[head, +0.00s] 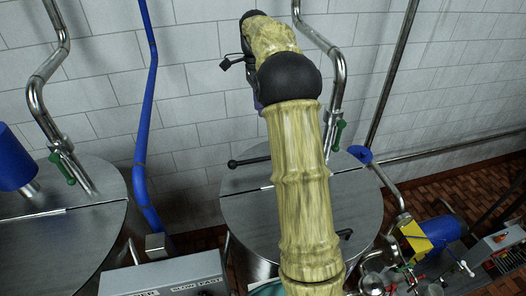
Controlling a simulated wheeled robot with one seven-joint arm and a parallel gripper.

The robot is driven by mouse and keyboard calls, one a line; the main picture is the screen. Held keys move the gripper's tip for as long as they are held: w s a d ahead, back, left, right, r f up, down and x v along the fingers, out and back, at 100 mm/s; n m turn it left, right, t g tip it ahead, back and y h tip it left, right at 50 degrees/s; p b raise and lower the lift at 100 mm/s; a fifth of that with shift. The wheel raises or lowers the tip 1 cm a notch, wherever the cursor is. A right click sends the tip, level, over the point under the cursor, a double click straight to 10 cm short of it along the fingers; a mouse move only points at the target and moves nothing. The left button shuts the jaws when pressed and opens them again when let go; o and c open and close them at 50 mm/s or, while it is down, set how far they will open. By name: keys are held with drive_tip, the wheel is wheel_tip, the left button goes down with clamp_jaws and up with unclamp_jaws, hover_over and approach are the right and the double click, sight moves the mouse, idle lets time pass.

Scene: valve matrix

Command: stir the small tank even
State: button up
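A round steel tank with a flat lid (240,212) stands in the middle, partly behind my arm. A black rod with a rounded end (248,162) sticks out over its lid at the left, and a short black handle (345,234) shows at its right. A second steel tank (75,245) is at the left, cut off by the picture edge. I cannot tell by size which is the small tank. Neither tank's contents show. My yellow arm rises across the middle; a small dark part shows beside its upper joint, but my gripper's fingers are hidden.
A grey control box (165,278) labelled "SLOW FAST" stands at the bottom, between the tanks. Steel pipes (335,75) with green-handled valves and a blue pipe (147,110) run up the tiled wall. A blue motor (440,230) and fittings crowd the right.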

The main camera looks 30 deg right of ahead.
sight(262, 159)
drive_tip(key=s+f+p, duration=0.1)
drive_tip(key=f, duration=0.4)
drive_tip(key=s+f+p, duration=0.1)
drive_tip(key=f, duration=0.4)
drive_tip(key=s+f+p, duration=0.1)
drive_tip(key=f+p, duration=0.1)
drive_tip(key=f, duration=0.3)
drive_tip(key=shift+s+a+f, duration=0.25)
drive_tip(key=shift+a+f, duration=0.05)
drive_tip(key=shift+a, duration=0.05)
drive_tip(key=shift+w, duration=0.1)
clamp_jaws()
